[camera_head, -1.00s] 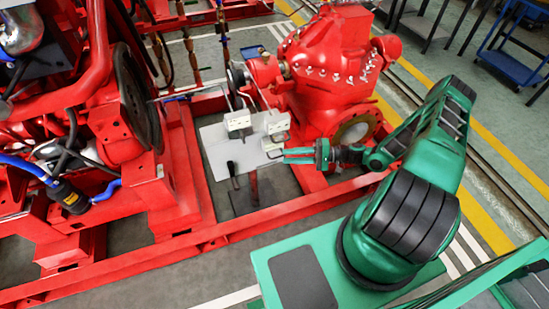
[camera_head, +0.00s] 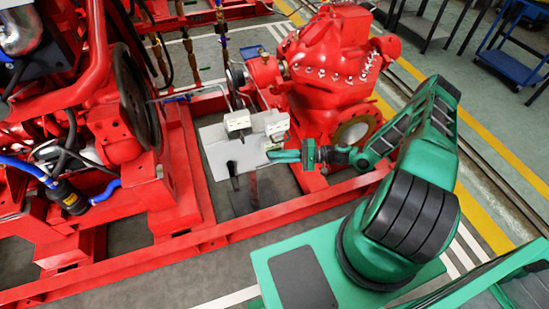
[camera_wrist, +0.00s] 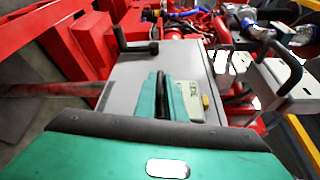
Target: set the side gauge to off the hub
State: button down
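A grey panel (camera_head: 216,150) stands between the red engine and the red pump, with two white boxes at its top, a left box (camera_head: 237,121) and a right box (camera_head: 272,123). I cannot tell for certain which part is the side gauge. My gripper (camera_head: 270,155) is at the panel's right side, just below the right box. In the wrist view my two green fingers (camera_wrist: 160,97) lie close together over the grey panel (camera_wrist: 125,85), with a dark strip between them. Whether they hold something is unclear. A labelled part (camera_wrist: 190,95) with a yellow end shows just right of them.
A black crank-shaped handle (camera_wrist: 130,42) sticks up at the panel's left in the wrist view. A black bent handle (camera_wrist: 290,70) is at the right by the white boxes. The red pump (camera_head: 330,65) and red base rail (camera_head: 120,262) are close by.

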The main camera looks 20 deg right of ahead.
jog(key=shift+s+f, duration=0.15)
jog(key=shift+s, duration=1.2)
jog(key=shift+s+f, duration=0.1)
jog(key=shift+s, duration=1.2)
jog(key=c, duration=1.9)
grip_release()
jog(key=shift+w+r, duration=0.1)
jog(key=shift+d, duration=0.1)
jog(key=f+v, duration=0.1)
jog(key=v, duration=0.9)
jog(key=shift+d+r, duration=0.35)
jog(key=shift+r, duration=0.05)
jog(key=shift+r, duration=0.1)
